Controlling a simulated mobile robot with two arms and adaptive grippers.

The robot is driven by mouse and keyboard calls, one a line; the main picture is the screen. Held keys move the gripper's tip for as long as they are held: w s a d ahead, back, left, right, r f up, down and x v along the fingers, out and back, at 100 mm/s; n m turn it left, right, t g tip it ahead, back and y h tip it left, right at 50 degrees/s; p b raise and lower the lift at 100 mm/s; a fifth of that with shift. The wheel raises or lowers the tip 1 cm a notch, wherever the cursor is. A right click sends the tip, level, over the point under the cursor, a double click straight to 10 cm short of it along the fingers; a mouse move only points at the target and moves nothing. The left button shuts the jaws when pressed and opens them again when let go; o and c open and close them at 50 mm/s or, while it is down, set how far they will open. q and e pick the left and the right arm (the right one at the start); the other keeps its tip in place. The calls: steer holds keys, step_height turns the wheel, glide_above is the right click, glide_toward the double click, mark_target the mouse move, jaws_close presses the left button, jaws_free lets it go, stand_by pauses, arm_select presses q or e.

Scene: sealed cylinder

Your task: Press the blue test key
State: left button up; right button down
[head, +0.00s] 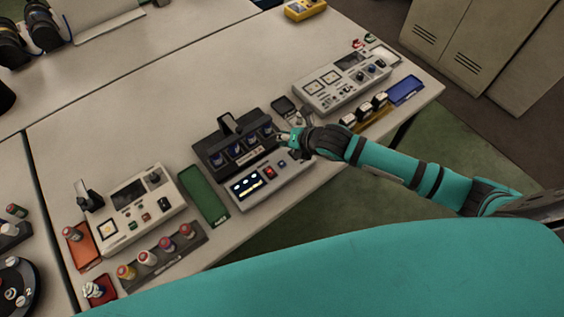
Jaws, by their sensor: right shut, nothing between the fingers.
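A light grey control box (262,192) stands at the table's front edge, with a lit display (247,184) on it. To the right of the display is a red key (269,172), and beside that a small dark, bluish key (282,164), which looks like the blue test key. My right gripper (284,138) reaches in from the right, shut and empty. Its tips are above and behind the bluish key, near the right end of the black rack, apart from the key. My left gripper is out of view.
A black rack (207,151) with several blue-capped cylinders stands just behind the box. A green tray (204,195) lies to its left.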

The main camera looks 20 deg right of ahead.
steer(key=shift+f, duration=0.1)
steer(key=b, duration=0.8)
glide_above(284, 162)
step_height(284, 162, down, 7)
steer(key=shift+f, duration=0.8)
steer(key=shift+f, duration=0.1)
steer(key=shift+f, duration=0.35)
steer(key=shift+f+b, duration=0.35)
steer(key=shift+f, duration=0.05)
stand_by(0.7)
steer(key=shift+r, duration=0.1)
steer(key=shift+s+r+p, duration=0.1)
steer(key=shift+r+p, duration=0.65)
steer(key=shift+p, duration=0.2)
